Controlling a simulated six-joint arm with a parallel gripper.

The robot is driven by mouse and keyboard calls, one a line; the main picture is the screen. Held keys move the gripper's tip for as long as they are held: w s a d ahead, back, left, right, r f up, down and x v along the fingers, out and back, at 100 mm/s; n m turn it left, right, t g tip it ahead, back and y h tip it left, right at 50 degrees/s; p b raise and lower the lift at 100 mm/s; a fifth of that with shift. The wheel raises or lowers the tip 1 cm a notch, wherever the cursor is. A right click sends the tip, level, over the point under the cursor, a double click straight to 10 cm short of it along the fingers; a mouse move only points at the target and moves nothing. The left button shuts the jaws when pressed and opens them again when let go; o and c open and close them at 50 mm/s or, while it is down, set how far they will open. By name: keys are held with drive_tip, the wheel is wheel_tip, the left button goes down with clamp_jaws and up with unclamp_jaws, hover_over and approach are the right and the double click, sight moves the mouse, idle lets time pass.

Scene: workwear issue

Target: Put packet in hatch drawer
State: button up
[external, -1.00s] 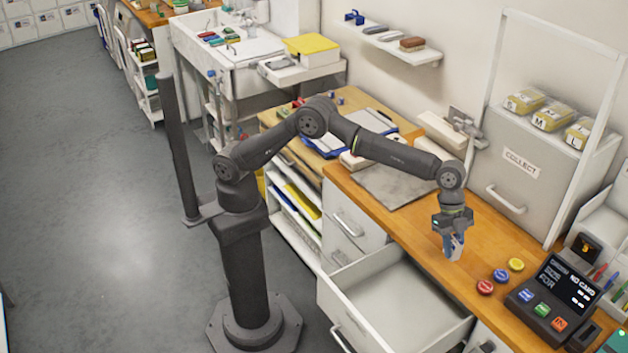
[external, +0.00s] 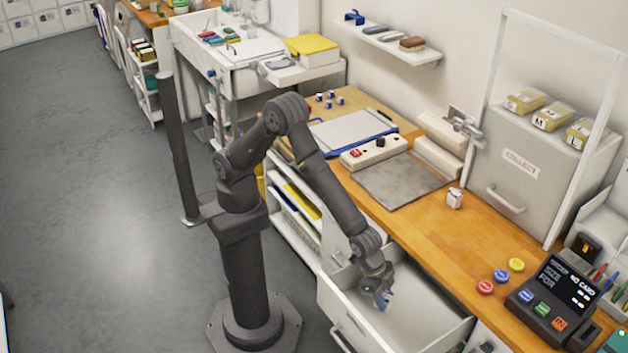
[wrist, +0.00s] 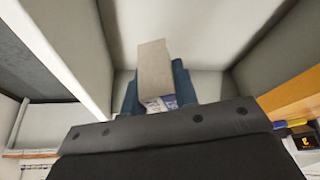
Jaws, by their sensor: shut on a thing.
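My gripper (external: 381,297) points down at the open white drawer (external: 334,293) below the wooden counter, near its back left part. In the wrist view my gripper (wrist: 156,90) has blue fingers shut on a pale grey-beige packet (wrist: 154,68), with a printed patch near the fingers. The drawer's pale floor (wrist: 205,50) and side walls frame the packet. I cannot tell whether the packet touches the floor. In the external view the packet is mostly hidden by the gripper.
A grey hatch front marked COLLECT (external: 518,165) stands on the counter, with yellow boxes (external: 552,117) above it. A small white item (external: 454,198), coloured discs (external: 501,276) and a black keypad terminal (external: 552,305) are on the counter. The drawer's right part looks clear.

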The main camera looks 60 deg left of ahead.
drive_tip(key=shift+w+a+f, duration=0.1)
drive_tip(key=shift+w+f, duration=0.15)
drive_tip(key=shift+f, duration=0.1)
drive_tip(key=w+f, duration=0.2)
drive_tip(key=w, duration=0.1)
drive_tip(key=w+d+f, duration=0.1)
drive_tip(key=w+f, duration=0.1)
drive_tip(key=w, duration=0.2)
drive_tip(key=w+f, duration=0.2)
drive_tip(key=w, duration=0.1)
drive_tip(key=shift+w+d+f, duration=0.3)
drive_tip(key=shift+w, duration=0.1)
drive_tip(key=shift+f, duration=1.95)
drive_tip(key=shift+f, duration=0.15)
drive_tip(key=o, duration=1)
drive_tip(key=shift+c, duration=0.2)
drive_tip(key=v, duration=1.2)
